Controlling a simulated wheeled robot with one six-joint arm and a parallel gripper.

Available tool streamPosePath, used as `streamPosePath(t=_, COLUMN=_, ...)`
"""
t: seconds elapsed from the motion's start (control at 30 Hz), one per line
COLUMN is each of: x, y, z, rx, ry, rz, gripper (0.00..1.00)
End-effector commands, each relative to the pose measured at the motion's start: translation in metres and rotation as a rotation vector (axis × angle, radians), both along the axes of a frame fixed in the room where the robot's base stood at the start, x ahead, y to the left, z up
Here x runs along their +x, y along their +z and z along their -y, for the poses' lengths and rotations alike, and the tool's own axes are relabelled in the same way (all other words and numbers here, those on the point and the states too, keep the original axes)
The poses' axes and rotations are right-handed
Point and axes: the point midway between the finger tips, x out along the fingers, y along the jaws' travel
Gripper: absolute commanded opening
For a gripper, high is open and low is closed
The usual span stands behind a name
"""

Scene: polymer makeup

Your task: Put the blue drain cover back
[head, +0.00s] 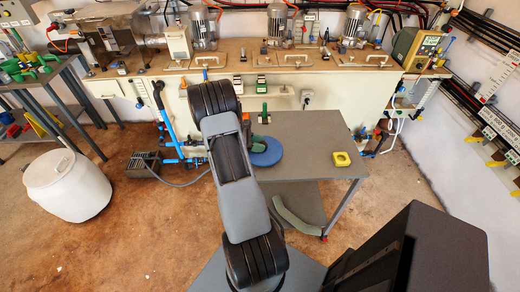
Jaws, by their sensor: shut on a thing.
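The blue drain cover (266,154) shows as a flat blue disc at the left part of the grey table, just right of my arm. A dark green piece lies against its upper left side, and I cannot tell whether it belongs to the cover. My arm's links pass in front of the disc's left side and hide what is behind them. My gripper is not visible; it is hidden behind my arm. I cannot see whether it touches the cover. No open drain shows in this view.
The grey table (308,128) carries a yellow block (342,159) at its right. A long bench (340,84) with motors and panels stands behind. A white barrel (67,186) stands on the floor at left. A grey curved piece (298,215) lies below the table. Brown floor between is clear.

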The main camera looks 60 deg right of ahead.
Motion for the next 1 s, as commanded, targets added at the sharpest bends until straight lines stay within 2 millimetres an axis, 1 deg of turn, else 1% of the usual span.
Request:
streamPosePath(t=0.07, x=-0.004, y=-0.008, z=0.006, rx=0.001, ry=-0.002, rz=-0.002, gripper=0.06)
streamPosePath(t=0.2, x=-0.003, y=-0.026, z=0.006, rx=0.002, ry=0.001, rz=-0.004, gripper=0.06)
streamPosePath(t=0.3, x=-0.003, y=-0.034, z=0.006, rx=0.001, ry=0.000, rz=-0.001, gripper=0.06)
streamPosePath(t=0.77, x=-0.003, y=-0.042, z=0.006, rx=-0.001, ry=0.000, rz=-0.001, gripper=0.06)
streamPosePath(t=0.8, x=-0.003, y=-0.041, z=0.005, rx=0.000, ry=0.000, rz=0.000, gripper=0.38)
streamPosePath(t=1.0, x=-0.003, y=-0.040, z=0.005, rx=0.000, ry=0.000, rz=0.000, gripper=0.57)
